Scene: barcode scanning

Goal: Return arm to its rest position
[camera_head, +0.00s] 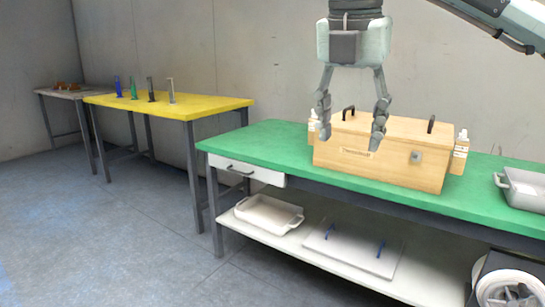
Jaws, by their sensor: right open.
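My right gripper (352,112) hangs from the top of the view with its two fingers apart and pointing down. Nothing is between the fingers. It appears in front of a wooden box (385,165) with two black handles on top, and its fingertips overlap the box in the picture. I cannot tell the exact gap between them. Part of an arm link of mine crosses the top right corner. My left gripper is not in view.
The box stands on a green table (255,147), with a bottle (460,152) beside it and a grey tray (522,188) at right. A lower shelf holds a white tray (268,213) and a flat lid (350,248). A yellow table (205,106) with several upright items stands left.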

